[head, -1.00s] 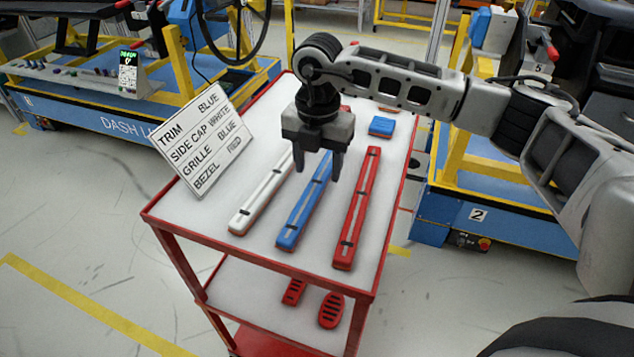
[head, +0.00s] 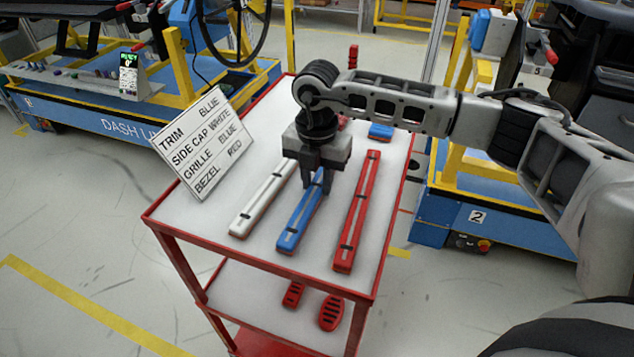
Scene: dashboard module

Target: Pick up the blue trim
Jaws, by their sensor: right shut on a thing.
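The blue trim (head: 294,229) is a long narrow bar lying on the top of the red-framed cart (head: 202,221), between a white bar (head: 258,205) and a red bar (head: 358,212). My right gripper (head: 316,190) points down over the far part of the blue trim, its fingers shut on the bar. The gripper body hides the far end of the trim. The trim appears to rest on the cart top. My left gripper is not in view.
A sign card (head: 203,142) listing parts and colours stands at the cart's left edge. A blue block (head: 381,131) lies behind the bars. Red parts (head: 331,311) lie on the lower shelf. Blue-and-yellow stations (head: 450,215) stand on both sides.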

